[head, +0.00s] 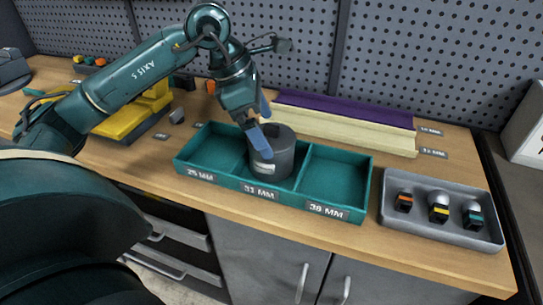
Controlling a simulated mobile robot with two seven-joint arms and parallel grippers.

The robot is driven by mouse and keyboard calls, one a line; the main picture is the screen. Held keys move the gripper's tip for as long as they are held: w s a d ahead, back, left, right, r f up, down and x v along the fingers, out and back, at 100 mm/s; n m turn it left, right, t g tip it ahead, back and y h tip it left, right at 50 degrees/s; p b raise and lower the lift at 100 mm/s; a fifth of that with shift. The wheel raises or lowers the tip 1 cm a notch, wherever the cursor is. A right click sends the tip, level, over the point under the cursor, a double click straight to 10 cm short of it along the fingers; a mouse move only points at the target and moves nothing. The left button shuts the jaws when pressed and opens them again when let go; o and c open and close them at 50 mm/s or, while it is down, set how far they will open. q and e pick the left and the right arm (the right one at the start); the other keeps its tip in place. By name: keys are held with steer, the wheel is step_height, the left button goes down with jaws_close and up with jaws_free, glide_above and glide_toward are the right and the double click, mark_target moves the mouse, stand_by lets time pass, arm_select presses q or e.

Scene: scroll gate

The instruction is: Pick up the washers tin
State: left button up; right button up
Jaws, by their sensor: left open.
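A dark grey cylindrical tin (280,151) with a small pale label stands upright in the middle compartment, marked 31 MM, of a green three-part tray (313,213). I cannot read the tin's label. My left gripper (262,128) is open, with blue fingertips, and reaches down at the left side of the tin. One finger hangs in front of the tin's left edge and hides part of it. I cannot tell whether it touches. My right gripper is not in view.
The 25 MM and 38 MM compartments look empty. A grey tray (398,224) with several dark, colour-banded items stands at the right. Purple (340,107) and cream (340,130) bars lie behind the green tray. A yellow device (135,118) stands at the left, and a pegboard rises behind.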

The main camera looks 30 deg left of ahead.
mark_target(268, 136)
arm_select(q)
steer(key=x, duration=0.4)
steer(key=shift+w+f, duration=0.15)
steer(key=shift+f, duration=0.25)
steer(key=c, duration=0.9)
